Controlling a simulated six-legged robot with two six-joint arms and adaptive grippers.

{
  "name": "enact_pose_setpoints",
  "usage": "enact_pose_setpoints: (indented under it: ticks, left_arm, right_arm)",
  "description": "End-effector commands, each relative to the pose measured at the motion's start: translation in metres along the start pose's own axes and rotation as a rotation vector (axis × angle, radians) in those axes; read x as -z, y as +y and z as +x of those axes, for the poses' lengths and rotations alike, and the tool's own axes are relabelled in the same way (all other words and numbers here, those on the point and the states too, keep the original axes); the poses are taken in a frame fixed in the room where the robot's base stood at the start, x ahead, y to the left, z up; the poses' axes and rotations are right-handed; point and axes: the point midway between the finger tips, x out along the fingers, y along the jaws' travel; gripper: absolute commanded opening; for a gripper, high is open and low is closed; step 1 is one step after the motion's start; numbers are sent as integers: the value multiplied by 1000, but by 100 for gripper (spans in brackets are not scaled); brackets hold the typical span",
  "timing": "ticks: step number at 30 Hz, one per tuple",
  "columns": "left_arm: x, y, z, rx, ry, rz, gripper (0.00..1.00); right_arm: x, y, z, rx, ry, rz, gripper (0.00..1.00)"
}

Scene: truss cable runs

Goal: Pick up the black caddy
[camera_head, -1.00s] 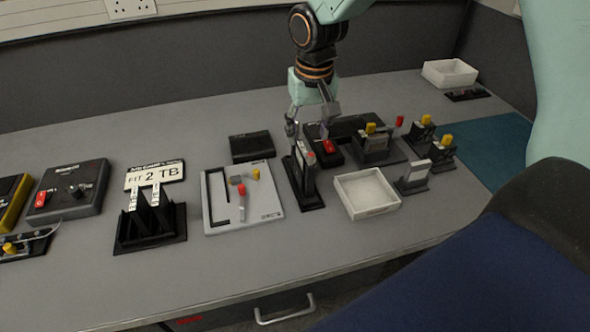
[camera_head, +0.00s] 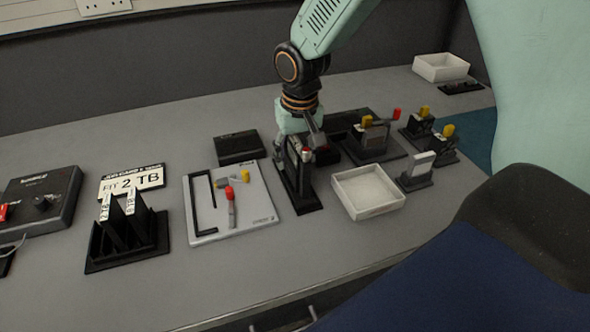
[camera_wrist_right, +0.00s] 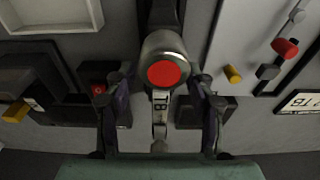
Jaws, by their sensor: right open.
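The black caddy (camera_head: 299,173) appears to be the dark upright piece with a light label strip and a red-and-silver knob, standing on a black base (camera_head: 311,207). My right gripper (camera_head: 298,146) is over its top, pointing down, fingers apart. In the right wrist view, the open fingers (camera_wrist_right: 162,116) flank the label strip (camera_wrist_right: 160,105), with the red knob end (camera_wrist_right: 168,73) close to the camera. I cannot tell whether the fingers touch it. My left gripper is not in view.
A white tray (camera_head: 390,208) is just right of the base. A grey panel (camera_head: 257,214) with red and yellow plugs is to the left. A black box (camera_head: 240,161) and a black fixture (camera_head: 355,153) stand behind. Further left is a rack (camera_head: 103,265) with cards.

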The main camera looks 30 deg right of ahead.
Motion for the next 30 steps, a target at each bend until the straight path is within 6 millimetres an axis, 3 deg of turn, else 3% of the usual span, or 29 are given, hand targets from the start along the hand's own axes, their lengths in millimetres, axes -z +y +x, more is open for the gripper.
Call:
enact_pose_setpoints:
  ticks: [4, 12, 30]
  left_arm:
    - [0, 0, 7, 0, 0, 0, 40]
    - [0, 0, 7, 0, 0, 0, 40]
    - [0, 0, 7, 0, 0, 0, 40]
  right_arm:
    - [-1, 0, 24, -1, -3, 0, 55]
    - [2, 0, 27, -1, 0, -1, 54]
    - [2, 0, 27, 0, 0, -1, 3]
